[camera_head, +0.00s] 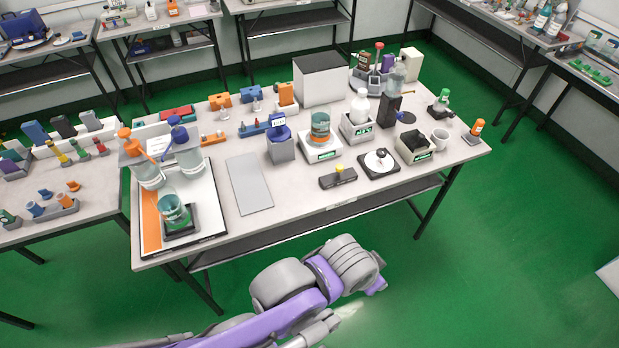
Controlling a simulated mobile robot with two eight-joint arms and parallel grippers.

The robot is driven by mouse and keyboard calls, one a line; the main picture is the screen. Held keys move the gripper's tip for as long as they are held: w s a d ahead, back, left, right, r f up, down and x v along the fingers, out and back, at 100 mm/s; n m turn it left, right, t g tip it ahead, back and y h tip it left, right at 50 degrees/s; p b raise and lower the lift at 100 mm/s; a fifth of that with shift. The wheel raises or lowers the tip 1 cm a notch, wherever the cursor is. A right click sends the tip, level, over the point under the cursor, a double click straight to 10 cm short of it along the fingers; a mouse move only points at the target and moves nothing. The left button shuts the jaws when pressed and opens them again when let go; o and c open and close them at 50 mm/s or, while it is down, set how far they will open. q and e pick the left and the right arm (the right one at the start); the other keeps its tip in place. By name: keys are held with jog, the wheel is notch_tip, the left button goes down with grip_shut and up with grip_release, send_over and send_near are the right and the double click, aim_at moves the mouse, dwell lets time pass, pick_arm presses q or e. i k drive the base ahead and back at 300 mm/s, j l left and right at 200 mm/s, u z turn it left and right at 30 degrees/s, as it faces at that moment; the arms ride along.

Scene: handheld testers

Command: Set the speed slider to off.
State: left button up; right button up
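A small dark box with a yellow knob on top (338,178), which looks like the speed slider, sits near the front edge of the table. The knob is about mid-length on the box; any markings are too small to read. My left arm (300,285), purple and grey, comes in from the lower left and stays in front of the table, apart from the box. Grey parts at its lower end are cut by the bottom edge, and I cannot make out fingers there. My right gripper is not in view.
A black-based device with a white round dial (379,163) stands just right of the box. A scale with a beaker (320,146) is behind it. A grey flat mat (249,184) lies left, beside a white tray with beakers (207,215). The table front around the box is clear.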

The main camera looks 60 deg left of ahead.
aim_at(339, 168)
jog(key=u, duration=1.7)
